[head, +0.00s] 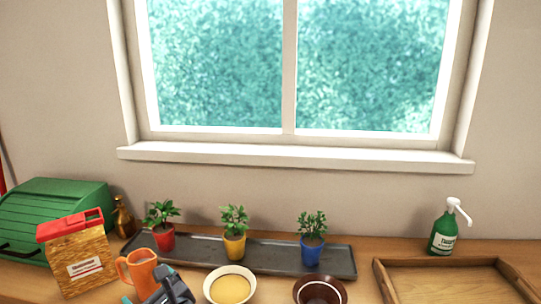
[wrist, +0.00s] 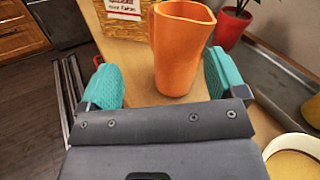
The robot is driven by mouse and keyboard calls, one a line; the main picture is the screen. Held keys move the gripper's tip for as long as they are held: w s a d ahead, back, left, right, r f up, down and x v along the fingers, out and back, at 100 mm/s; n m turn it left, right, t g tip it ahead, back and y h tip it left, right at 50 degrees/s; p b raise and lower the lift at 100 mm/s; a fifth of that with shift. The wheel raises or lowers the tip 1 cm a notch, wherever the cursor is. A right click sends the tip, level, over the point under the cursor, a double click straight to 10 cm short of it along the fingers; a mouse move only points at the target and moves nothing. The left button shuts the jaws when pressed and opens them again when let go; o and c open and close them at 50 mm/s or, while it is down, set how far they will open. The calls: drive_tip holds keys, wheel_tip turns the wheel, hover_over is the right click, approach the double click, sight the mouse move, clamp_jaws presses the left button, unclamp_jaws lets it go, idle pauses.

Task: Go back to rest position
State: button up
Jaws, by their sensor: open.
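My gripper (wrist: 163,82) is open, with its two teal finger pads spread wide in the wrist view. In the head view, only part of my gripper (head: 150,297) shows at the bottom edge. An orange jug (wrist: 178,48) stands upright on the wooden counter, beyond and between the pads as the wrist view sees it. I cannot tell from the frames whether a pad touches it. The jug (head: 141,270) also shows in the head view, just behind the gripper.
A cereal-like box with red lid (head: 84,262) stands left of the jug. A yellow-filled bowl (head: 230,288) and a brown bowl (head: 320,291) are to the right. Three potted plants stand on a dark tray (head: 275,260). A green soap bottle (head: 443,236) and wooden tray (head: 380,273) are far right.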

drive_tip(key=w+d+r+n+g+h+p, duration=0.3)
drive_tip(key=d+r+n+p, duration=0.3)
drive_tip(key=d+n+p, duration=0.4)
drive_tip(key=w+d+r+n+g+h+p, duration=0.3)
drive_tip(key=d+r+n+p, duration=0.4)
drive_tip(key=d+p, duration=0.4)
drive_tip(key=s+d+r+n+g+h+p, duration=0.1)
drive_tip(key=s+d+n+g+h+p, duration=0.1)
drive_tip(key=d, duration=0.9)
drive_tip(key=s+d+r+n+g+h+p, duration=0.1)
drive_tip(key=d+n+h+p, duration=0.3)
drive_tip(key=d, duration=0.7)
drive_tip(key=s+g+h+p, duration=0.1)
drive_tip(key=h+p, duration=0.1)
drive_tip(key=p, duration=0.2)
drive_tip(key=shift+s+r+g, duration=0.2)
drive_tip(key=shift+r+g, duration=0.1)
drive_tip(key=shift+g, duration=0.1)
drive_tip(key=shift+d+f, duration=0.1)
drive_tip(key=shift+f, duration=0.05)
drive_tip(key=shift+c, duration=0.6)
drive_tip(key=c, duration=0.8)
drive_tip(key=shift+f, duration=0.1)
